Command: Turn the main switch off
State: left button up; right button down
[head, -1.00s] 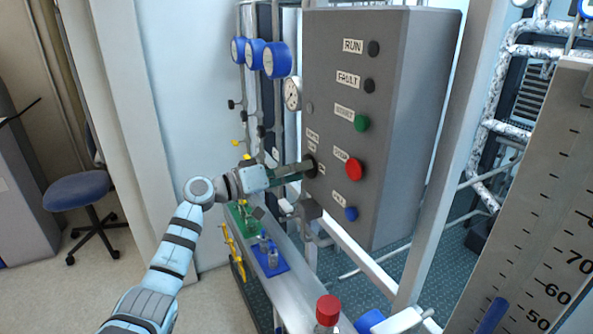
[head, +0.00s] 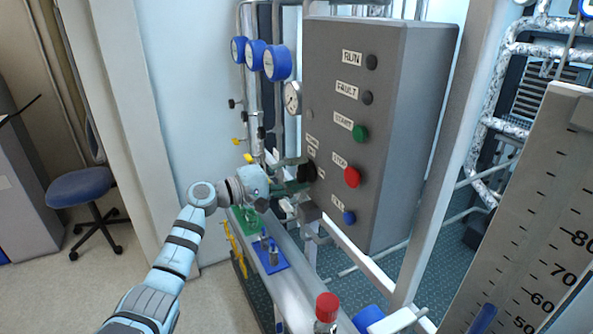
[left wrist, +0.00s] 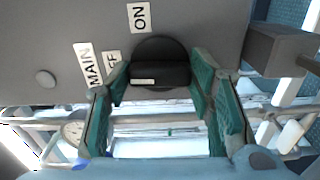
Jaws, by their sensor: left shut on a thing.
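The main switch (head: 308,171) is a black rotary knob on the front of the grey control box (head: 400,130), below its MAIN label. In the left wrist view the knob (left wrist: 160,65) has a bar handle with a small white mark at its left end. That end faces the partly hidden OFF label (left wrist: 113,58); the ON label (left wrist: 139,16) is above the knob in that view. My left gripper (head: 299,179) is at the box with its green fingers, also in the left wrist view (left wrist: 160,82), shut on the handle. My right gripper is not in view.
Lamps and buttons sit right of the switch, including the green START button (head: 360,133), red STOP button (head: 352,177) and a blue button (head: 349,217). A gauge (head: 292,98) is left of the box.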

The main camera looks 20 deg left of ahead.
pick_arm(q)
jog(key=shift+f+n, duration=0.1)
jog(key=shift+n, duration=0.3)
jog(key=o, duration=1.2)
jog(key=shift+c, duration=0.2)
jog(key=shift+s+a, duration=0.1)
jog(key=shift+s, duration=0.05)
jog(key=v, duration=1.1)
jog(key=shift+s+a, duration=0.2)
jog(key=shift+s, duration=0.15)
jog(key=shift+w, duration=0.1)
